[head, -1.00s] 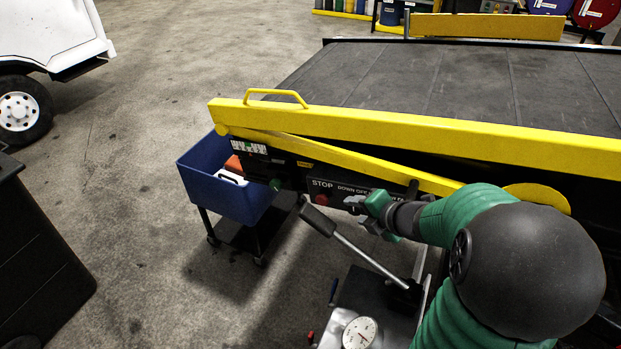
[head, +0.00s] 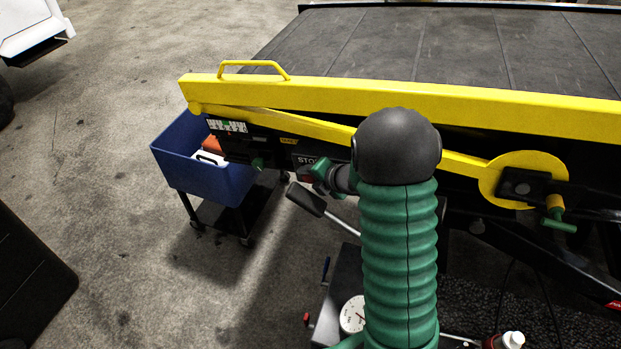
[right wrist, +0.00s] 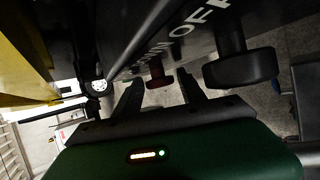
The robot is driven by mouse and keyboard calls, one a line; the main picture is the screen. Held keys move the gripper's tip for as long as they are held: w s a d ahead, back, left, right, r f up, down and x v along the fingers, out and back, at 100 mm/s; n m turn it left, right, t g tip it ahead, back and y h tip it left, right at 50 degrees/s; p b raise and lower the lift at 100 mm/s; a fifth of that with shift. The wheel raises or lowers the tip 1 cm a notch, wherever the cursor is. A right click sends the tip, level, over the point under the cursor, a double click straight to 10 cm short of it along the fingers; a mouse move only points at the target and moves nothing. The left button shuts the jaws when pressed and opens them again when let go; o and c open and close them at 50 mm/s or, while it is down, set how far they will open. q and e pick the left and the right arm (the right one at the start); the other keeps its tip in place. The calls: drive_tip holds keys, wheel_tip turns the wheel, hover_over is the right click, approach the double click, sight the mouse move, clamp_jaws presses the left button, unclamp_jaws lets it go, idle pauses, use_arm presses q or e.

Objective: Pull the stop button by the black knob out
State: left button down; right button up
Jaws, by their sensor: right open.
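The red stop button (right wrist: 158,76) shows in the right wrist view, standing out on a short stem from a dark panel with white lettering. It lies ahead of my right gripper (right wrist: 162,90), between the two open fingertips; I cannot tell whether they touch it. A large black knob (right wrist: 246,67) sticks out of the same panel to the right of the button. In the head view my right gripper (head: 316,180) is at the panel just below the STOP label (head: 308,160), and my arm hides much of the panel. My left gripper is not in view.
A lever with a black grip (head: 306,199) rises just below my right gripper. The yellow rail (head: 400,98) of the belt loader runs above the panel. A blue bin (head: 205,180) on a cart stands at the left. A gauge (head: 353,314) is at the bottom.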

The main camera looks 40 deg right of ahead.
drive_tip(key=shift+s+d, duration=0.15)
drive_tip(key=shift+s, duration=0.15)
drive_tip(key=shift+w+a, duration=0.2)
drive_tip(key=shift+c, duration=0.4)
drive_tip(key=shift+w+f, duration=0.1)
drive_tip(key=shift+w, duration=0.05)
drive_tip(key=shift+c, duration=1.2)
clamp_jaws()
